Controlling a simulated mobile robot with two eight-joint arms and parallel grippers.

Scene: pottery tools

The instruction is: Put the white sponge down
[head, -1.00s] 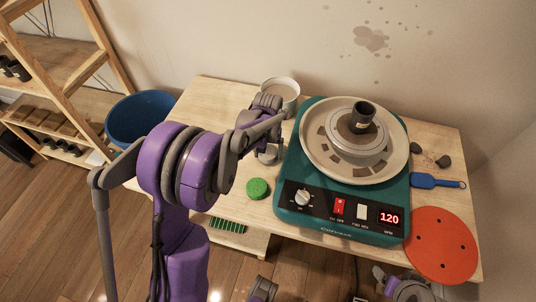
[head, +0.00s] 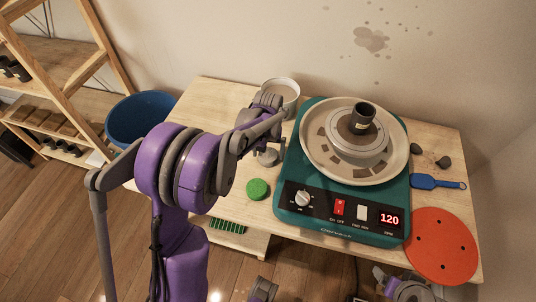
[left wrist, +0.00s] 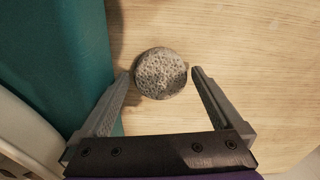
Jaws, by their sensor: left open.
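The white sponge (left wrist: 160,73) is a round, pitted, greyish-white disc. In the left wrist view it lies on the wooden table between the tips of my left gripper (left wrist: 161,78). The fingers are open, one on each side, with a narrow gap to the sponge. In the head view my left gripper (head: 268,140) points down over the table, left of the teal pottery wheel (head: 289,225). The sponge (head: 268,158) shows there partly, below the gripper. Part of my right arm (head: 405,288) shows at the bottom right, and its jaws cannot be made out.
A green sponge (head: 258,189) lies nearer the table's front edge. A pale bowl (head: 283,88) stands behind my left gripper. A dark cup (head: 363,114) stands on the wheel. A blue tool (head: 425,181) and an orange disc (head: 440,246) lie on the right.

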